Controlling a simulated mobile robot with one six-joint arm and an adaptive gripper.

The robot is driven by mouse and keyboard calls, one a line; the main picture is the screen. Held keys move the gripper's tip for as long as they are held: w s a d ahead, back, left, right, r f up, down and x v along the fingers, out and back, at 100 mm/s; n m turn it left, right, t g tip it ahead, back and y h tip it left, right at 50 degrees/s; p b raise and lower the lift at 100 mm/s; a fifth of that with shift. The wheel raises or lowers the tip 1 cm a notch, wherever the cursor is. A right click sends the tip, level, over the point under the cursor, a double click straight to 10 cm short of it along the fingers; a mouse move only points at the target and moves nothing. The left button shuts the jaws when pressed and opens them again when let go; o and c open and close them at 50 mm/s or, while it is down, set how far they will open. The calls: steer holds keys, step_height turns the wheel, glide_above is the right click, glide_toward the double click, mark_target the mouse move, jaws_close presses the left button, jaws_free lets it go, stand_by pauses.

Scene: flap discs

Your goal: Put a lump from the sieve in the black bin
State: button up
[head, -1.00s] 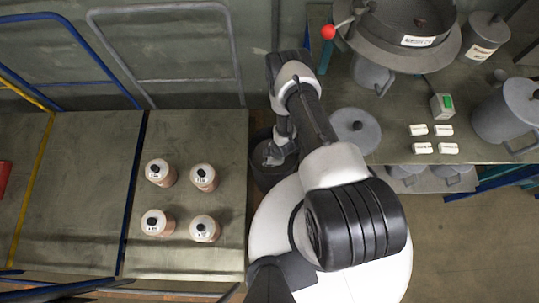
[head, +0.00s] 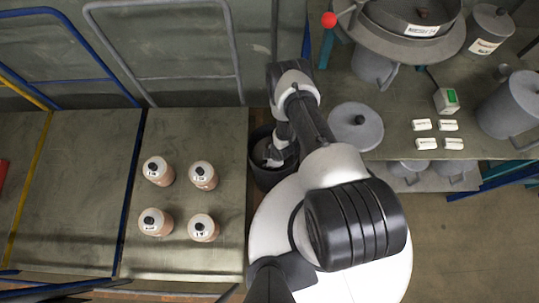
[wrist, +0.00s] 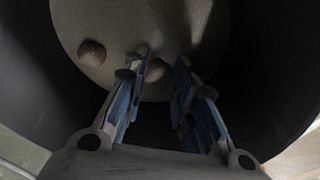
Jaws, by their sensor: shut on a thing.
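The black bin (head: 265,180) stands on the floor between the left bench and the right table, partly hidden by my arm. My gripper (head: 273,155) points down into its mouth. In the wrist view, the bin's dark wall (wrist: 265,80) surrounds my gripper (wrist: 162,60). A brown lump (wrist: 155,70) sits between the fingertips, which are shut on it. Another brown lump (wrist: 92,52) lies on the bin's paler floor, apart from the fingers. The sieve (head: 412,22) is at the upper right in the head view, with a small brown lump (head: 424,13) in it.
Several capped bottles (head: 203,176) stand on the left bench (head: 180,125). On the right table are a round grey lid (head: 355,128), several white labelled blocks (head: 422,125), a small box with a green face (head: 446,101) and grey pots (head: 508,105). A red knob (head: 329,19) sticks out by the sieve.

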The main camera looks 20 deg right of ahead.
steer(key=shift+f, duration=0.6)
steer(key=o, duration=0.7)
steer(key=shift+o, duration=1.1)
steer(key=shift+d+f, duration=0.1)
steer(key=shift+f, duration=0.05)
steer(key=shift+r, duration=0.2)
